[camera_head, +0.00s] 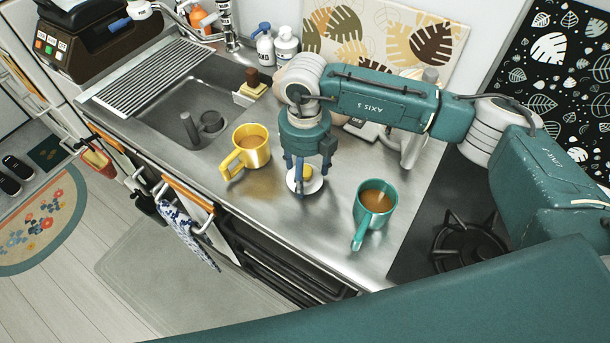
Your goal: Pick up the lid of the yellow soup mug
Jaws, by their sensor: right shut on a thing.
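The yellow soup mug (258,158) stands upright and uncovered on the steel counter, with brown liquid inside and its handle toward the lower left. A pale round lid (312,187) with a yellow knob is just right of the mug, under my right gripper (304,182). The right gripper points down and is shut on the lid, its fingers around the knob. I cannot tell whether the lid touches the counter or is slightly above it. My left gripper is not in view.
A teal mug (364,217) with brown liquid stands to the right, near the front edge. The sink (165,98) with a drying rack (150,75) is at the left. A stove burner (470,245) is at the right. Soap bottles (285,43) stand at the back.

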